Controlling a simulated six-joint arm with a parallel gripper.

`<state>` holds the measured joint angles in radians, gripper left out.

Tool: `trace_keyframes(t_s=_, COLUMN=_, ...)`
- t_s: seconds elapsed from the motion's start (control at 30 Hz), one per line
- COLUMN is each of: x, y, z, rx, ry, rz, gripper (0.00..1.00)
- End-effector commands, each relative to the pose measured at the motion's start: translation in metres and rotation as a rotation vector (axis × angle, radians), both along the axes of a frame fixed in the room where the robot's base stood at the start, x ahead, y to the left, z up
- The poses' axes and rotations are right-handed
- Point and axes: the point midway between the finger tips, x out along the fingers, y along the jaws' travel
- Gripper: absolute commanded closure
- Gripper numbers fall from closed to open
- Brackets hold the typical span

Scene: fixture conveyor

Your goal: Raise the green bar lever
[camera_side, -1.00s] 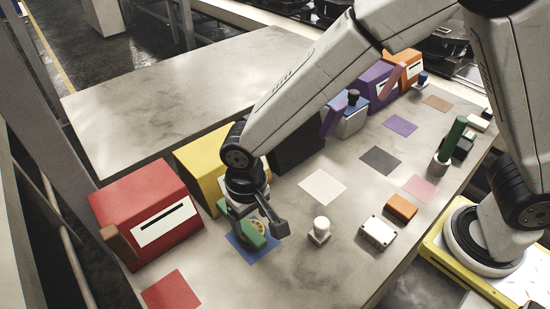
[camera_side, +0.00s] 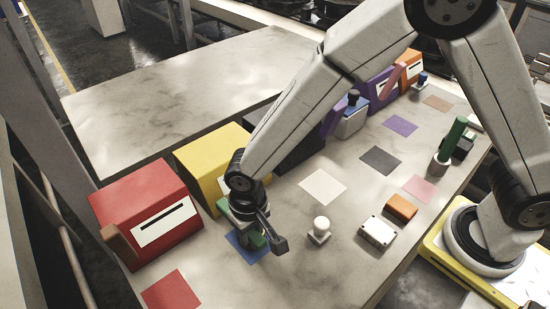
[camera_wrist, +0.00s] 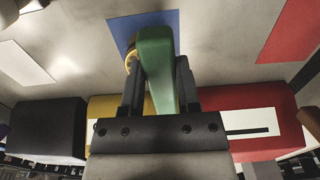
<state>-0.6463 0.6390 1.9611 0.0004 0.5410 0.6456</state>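The green bar (camera_wrist: 157,65) stands out large in the wrist view, its rounded end over the blue patch (camera_wrist: 178,22). My gripper (camera_wrist: 158,80) has one dark finger on each side of the bar. I cannot tell whether both fingers press on it. In the side view my gripper (camera_side: 263,229) is low in front of the yellow box (camera_side: 213,158), above the blue patch. Only a small part of the green bar (camera_side: 257,241) shows there; my wrist hides the rest and its joint to the box. A yellow ring (camera_wrist: 130,62) shows beside the bar.
The red box (camera_side: 150,198) with a brown lever stands left of the yellow box; a black box (camera_side: 297,155) stands to its right. A white knob (camera_side: 320,228) and a white block (camera_side: 379,232) stand right of my gripper. The table front is otherwise mostly clear.

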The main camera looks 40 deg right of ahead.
Motion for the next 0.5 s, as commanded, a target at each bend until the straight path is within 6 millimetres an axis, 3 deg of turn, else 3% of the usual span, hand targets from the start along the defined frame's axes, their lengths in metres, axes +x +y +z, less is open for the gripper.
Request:
trace_keyframes(t_s=0.03, x=0.0, y=0.0001, z=0.0001, rx=0.0, ry=0.0, rz=0.0, gripper=0.81)
trace_keyframes(t_s=0.1, x=0.0, y=0.0001, z=0.0001, rx=0.0, ry=0.0, rz=0.0, gripper=1.0)
trace_keyframes(t_s=0.5, x=-0.0001, y=0.0001, z=0.0002, rx=0.0, ry=0.0, rz=0.0, gripper=1.0)
